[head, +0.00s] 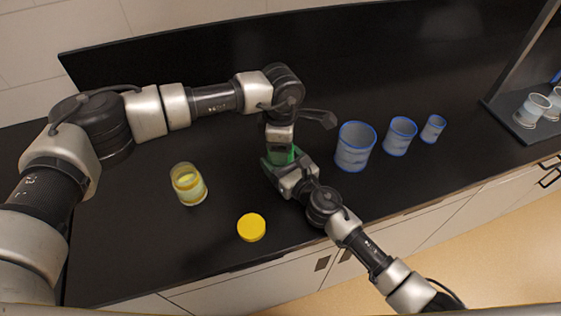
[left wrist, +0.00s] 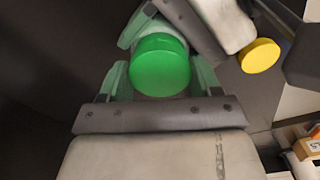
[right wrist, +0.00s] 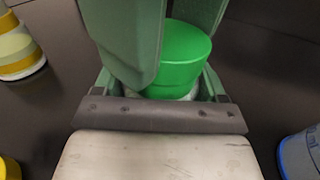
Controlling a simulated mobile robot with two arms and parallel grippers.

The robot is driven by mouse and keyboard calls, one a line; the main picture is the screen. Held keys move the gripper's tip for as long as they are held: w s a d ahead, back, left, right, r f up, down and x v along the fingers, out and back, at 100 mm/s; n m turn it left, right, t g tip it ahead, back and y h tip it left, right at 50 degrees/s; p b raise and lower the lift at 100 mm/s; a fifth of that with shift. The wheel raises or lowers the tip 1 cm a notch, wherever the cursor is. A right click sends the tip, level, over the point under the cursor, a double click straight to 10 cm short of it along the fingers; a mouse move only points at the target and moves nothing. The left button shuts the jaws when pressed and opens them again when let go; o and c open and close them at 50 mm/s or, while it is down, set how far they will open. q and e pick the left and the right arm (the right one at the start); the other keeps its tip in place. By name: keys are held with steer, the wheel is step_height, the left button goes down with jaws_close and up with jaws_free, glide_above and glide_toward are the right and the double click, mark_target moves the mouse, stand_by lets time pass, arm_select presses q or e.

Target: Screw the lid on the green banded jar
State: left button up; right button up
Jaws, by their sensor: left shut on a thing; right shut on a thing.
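The green lid (left wrist: 160,65) sits on top of the green banded jar, directly over its mouth; the lid also shows in the right wrist view (right wrist: 182,55). My left gripper (head: 281,148) comes down from above and is shut on the lid. My right gripper (head: 280,168) comes in from the front and is shut around the jar below the lid. How far the lid is turned cannot be told.
A yellow banded jar (head: 188,186) stands to the left, with a yellow lid (head: 251,227) lying near the front edge. Blue-rimmed containers (head: 356,147) stand to the right. A rack with clear cups (head: 537,106) is at the far right.

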arm_select(q)
steer(key=m, duration=2)
steer(key=shift+m, duration=0.4)
steer(key=m, duration=0.5)
steer(key=o, duration=1.1)
steer(key=shift+f, duration=0.1)
step_height(320, 180, up, 12)
steer(key=shift+r, duration=0.1)
